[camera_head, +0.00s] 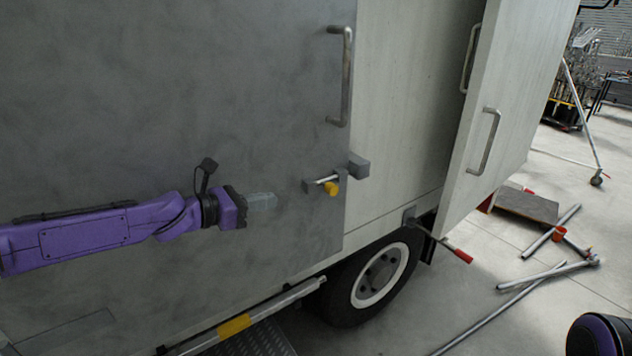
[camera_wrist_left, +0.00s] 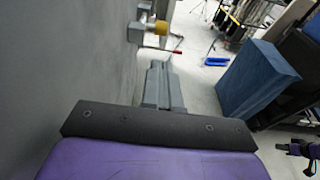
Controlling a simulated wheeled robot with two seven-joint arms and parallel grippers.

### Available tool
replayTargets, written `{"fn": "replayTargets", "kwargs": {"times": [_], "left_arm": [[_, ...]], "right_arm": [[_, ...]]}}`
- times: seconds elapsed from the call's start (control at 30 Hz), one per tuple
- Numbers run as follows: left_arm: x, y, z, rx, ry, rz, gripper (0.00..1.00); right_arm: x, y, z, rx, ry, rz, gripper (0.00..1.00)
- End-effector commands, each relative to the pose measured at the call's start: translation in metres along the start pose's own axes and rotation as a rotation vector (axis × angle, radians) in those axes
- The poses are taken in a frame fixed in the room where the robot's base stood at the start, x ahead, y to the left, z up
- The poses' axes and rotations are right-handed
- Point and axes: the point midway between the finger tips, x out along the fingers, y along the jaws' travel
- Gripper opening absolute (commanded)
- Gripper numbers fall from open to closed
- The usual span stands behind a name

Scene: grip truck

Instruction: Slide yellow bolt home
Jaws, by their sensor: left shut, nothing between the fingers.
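The yellow bolt knob (camera_head: 331,188) sits on a silver rod in a grey bracket (camera_head: 308,186) near the right edge of the grey door panel (camera_head: 200,90). A grey block (camera_head: 359,165) is fixed just right of the door's edge, apart from the rod's visible part. My left gripper (camera_head: 274,201) is shut and empty, left of the bolt and close to the door. In the left wrist view its fingers (camera_wrist_left: 160,88) point toward the yellow knob (camera_wrist_left: 160,28), with a gap between.
A metal handle (camera_head: 346,78) stands out from the door above the bolt. A pale door (camera_head: 512,95) stands open at the right, above a truck wheel (camera_head: 380,277). Metal poles (camera_head: 525,277) lie on the floor at the right.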

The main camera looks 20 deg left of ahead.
Motion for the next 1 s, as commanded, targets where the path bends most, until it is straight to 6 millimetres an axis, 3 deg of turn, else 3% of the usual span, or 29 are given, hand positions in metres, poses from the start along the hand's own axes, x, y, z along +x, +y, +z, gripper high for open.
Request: {"fn": "replayTargets", "kwargs": {"times": [0.33, 0.47, 0.57, 0.63, 1.0], "left_arm": [[-0.001, 0.000, 0.003, -0.007, -0.013, -0.005, 0.00], [0.009, 0.002, -0.003, -0.003, -0.009, -0.002, 0.00], [0.026, 0.000, -0.009, -0.003, -0.007, -0.004, 0.00], [0.036, 0.001, 0.000, -0.008, -0.007, -0.005, 0.00], [0.109, -0.001, 0.003, -0.007, -0.008, -0.005, 0.00]], "right_arm": [[0.002, 0.000, 0.001, 0.000, 0.000, 0.000, 0.00], [0.017, -0.002, 0.007, 0.000, 0.000, 0.000, 0.00], [0.039, -0.003, 0.016, 0.000, 0.000, 0.000, 0.00], [0.033, -0.003, 0.014, 0.000, -0.001, 0.000, 0.00], [0.038, -0.003, 0.016, 0.000, 0.000, 0.000, 0.00]]}}
